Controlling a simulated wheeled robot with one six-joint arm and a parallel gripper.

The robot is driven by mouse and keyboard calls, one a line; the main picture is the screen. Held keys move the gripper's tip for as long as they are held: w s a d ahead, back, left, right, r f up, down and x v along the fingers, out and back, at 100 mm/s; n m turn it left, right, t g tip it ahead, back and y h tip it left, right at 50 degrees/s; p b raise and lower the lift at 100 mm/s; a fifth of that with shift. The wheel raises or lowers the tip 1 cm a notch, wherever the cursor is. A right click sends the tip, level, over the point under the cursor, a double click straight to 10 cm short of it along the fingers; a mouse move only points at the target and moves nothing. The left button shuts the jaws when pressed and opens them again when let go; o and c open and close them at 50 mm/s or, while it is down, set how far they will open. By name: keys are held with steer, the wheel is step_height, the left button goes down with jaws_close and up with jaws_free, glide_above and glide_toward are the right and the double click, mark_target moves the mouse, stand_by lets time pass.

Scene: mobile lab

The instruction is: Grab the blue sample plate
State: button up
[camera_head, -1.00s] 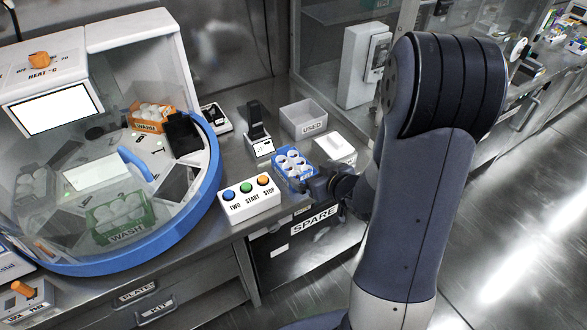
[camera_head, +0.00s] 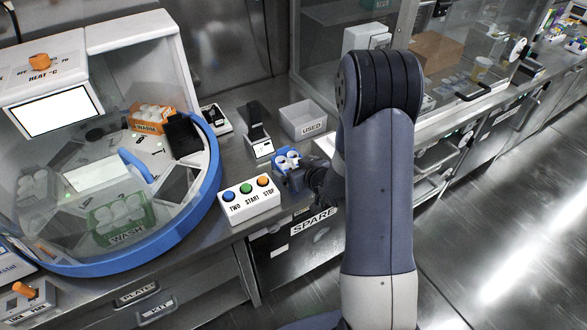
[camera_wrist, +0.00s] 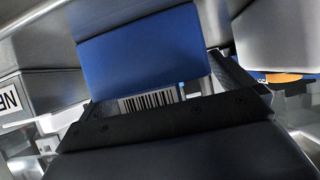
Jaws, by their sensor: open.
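The blue sample plate (camera_head: 279,158) stands on the steel bench with white round wells or vials showing in its top. My gripper (camera_head: 297,179) is at its near right side and hides part of it. In the wrist view, a blue face (camera_wrist: 145,50) fills the upper middle, with a white barcode label (camera_wrist: 148,100) below it. My gripper's dark open fingers (camera_wrist: 170,92) lie around the label in that picture. I cannot tell whether they touch the plate.
A white button box (camera_head: 249,201) stands just left of my gripper. A grey USED bin (camera_head: 303,117) and a small black-and-white device (camera_head: 259,140) stand behind the plate. A domed machine with a blue rim (camera_head: 213,175) fills the left. The bench's front edge is close.

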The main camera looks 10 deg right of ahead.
steer(key=shift+c, duration=0.2)
steer(key=c, duration=1)
